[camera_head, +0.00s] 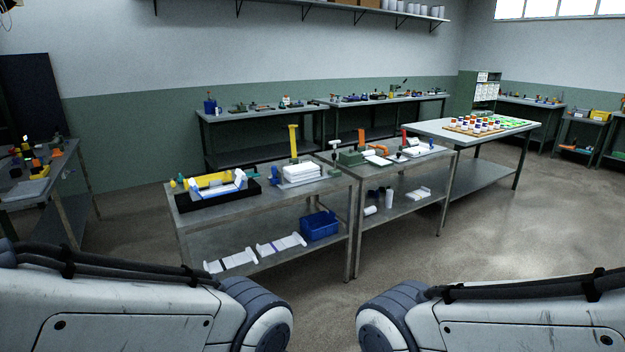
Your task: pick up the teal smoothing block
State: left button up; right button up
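I cannot make out the teal smoothing block for certain at this distance. Only links of my two arms show along the bottom edge. Both of my grippers are out of view, so their state is hidden.
A second workbench (395,178) with orange, red and green tools adjoins on the right. A blue bin (319,225) stands on the left bench's lower shelf. A table with spools (475,126) stands farther right. Bare floor (500,260) lies front right.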

aim_at(255, 174)
jog(key=z, duration=0.05)
jog(key=i, duration=2.45)
jog(key=u, duration=0.45)
jog(key=i, duration=1.95)
jog(key=u, duration=0.35)
